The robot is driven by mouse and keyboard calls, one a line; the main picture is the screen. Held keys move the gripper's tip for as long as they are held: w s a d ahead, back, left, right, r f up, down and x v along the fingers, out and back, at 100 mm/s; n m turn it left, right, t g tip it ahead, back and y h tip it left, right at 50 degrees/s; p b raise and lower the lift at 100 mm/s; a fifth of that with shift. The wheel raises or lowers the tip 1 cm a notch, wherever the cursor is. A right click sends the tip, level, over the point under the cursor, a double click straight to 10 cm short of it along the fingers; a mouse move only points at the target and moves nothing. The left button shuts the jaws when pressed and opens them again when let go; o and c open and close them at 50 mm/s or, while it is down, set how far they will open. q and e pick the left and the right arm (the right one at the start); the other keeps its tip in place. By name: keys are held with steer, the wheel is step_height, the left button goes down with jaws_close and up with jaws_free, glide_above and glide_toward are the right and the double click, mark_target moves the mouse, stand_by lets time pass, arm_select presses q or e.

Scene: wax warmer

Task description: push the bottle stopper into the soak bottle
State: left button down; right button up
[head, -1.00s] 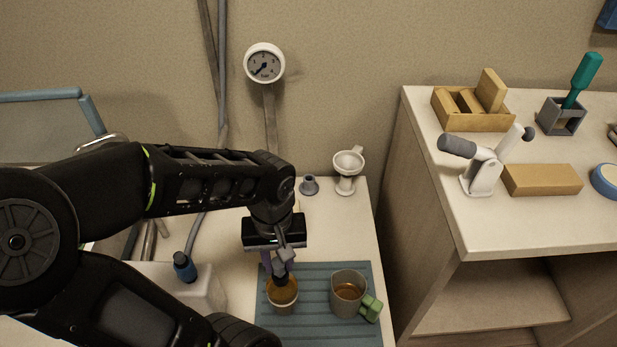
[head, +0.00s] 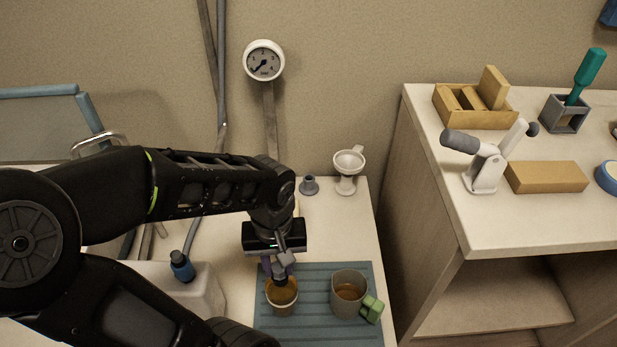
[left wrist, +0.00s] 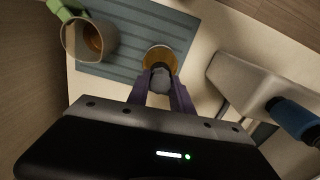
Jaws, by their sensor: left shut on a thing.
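A small round vessel with an amber inside (head: 281,301), which I take for the soak bottle, stands on the blue-grey ribbed mat (head: 318,330). My left gripper (head: 280,266) points down above it, shut on a dark grey piece that looks like the bottle stopper (head: 281,280). In the left wrist view, the grey stopper (left wrist: 160,80) sits between the purple fingers and overlaps the near edge of the amber vessel (left wrist: 158,55). I cannot tell whether the stopper touches the vessel or is in its mouth. My right gripper is not in view.
A grey mug (head: 347,297) with a green handle and brown liquid stands close to the right. A white block (head: 205,293) with a blue-capped piece (head: 182,266) is at left.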

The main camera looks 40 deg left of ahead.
arm_select(q)
steer(key=shift+f, duration=0.15)
steer(key=c, duration=1.1)
jaws_free()
steer(key=shift+o, duration=0.2)
steer(key=shift+r+p, duration=3.55)
steer(key=shift+r, duration=0.55)
